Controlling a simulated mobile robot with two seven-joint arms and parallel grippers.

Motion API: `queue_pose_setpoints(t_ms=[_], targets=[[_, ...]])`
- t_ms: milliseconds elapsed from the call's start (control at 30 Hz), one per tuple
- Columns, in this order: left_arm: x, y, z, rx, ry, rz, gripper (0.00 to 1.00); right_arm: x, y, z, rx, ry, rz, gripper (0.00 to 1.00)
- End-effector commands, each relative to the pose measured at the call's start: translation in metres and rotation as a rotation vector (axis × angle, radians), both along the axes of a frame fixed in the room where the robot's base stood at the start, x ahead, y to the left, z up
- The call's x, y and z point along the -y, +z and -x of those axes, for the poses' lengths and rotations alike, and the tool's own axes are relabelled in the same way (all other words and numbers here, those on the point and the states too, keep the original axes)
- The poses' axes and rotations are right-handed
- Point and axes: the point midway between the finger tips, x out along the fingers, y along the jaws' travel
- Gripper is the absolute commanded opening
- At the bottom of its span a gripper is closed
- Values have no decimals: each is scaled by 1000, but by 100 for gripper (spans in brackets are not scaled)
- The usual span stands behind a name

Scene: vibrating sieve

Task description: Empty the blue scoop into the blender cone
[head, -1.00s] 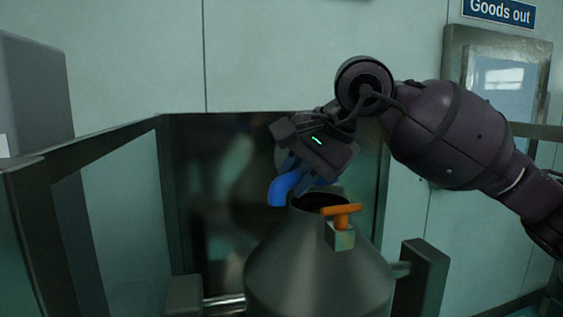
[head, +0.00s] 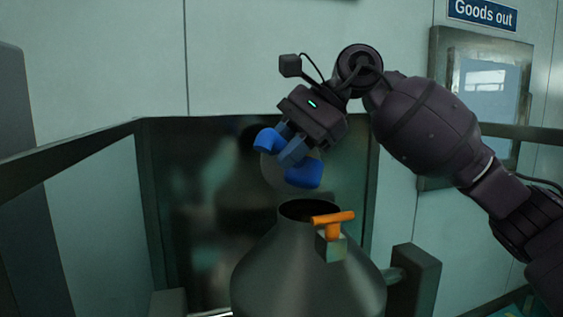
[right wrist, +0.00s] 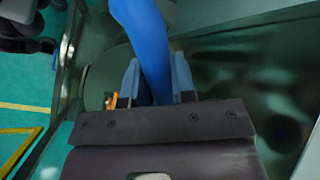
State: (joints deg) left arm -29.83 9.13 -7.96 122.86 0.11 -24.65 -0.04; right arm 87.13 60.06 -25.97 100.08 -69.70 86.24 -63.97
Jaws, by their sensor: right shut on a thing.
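The blue scoop (head: 304,175) is in my right gripper (head: 294,152), which is shut on it. In the head view the scoop is tilted, with one end up at the left and the other lower at the right, above the mouth of the blender cone. The grey metal blender cone (head: 290,265) has a dark round opening at its top, apart from the scoop. The scoop's blue handle also shows in the right wrist view (right wrist: 146,40), between the fingers. I cannot see into the scoop or tell whether it holds anything. My left gripper is out of view.
An orange-handled latch (head: 334,222) sits at the cone's rim on the right. A dark guard frame (head: 75,155) with clear panels surrounds the cone. A framed panel (head: 487,85) and a "Goods out" sign (head: 482,13) are on the wall.

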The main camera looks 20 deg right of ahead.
Motion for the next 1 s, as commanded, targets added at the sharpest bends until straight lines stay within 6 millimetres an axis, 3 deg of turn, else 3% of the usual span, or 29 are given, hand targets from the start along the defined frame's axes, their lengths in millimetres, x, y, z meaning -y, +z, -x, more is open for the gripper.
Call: queue_pose_setpoints(t_ms=[1000], targets=[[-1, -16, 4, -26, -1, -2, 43, 44, 26, -48, -528, -1, -496, 2]])
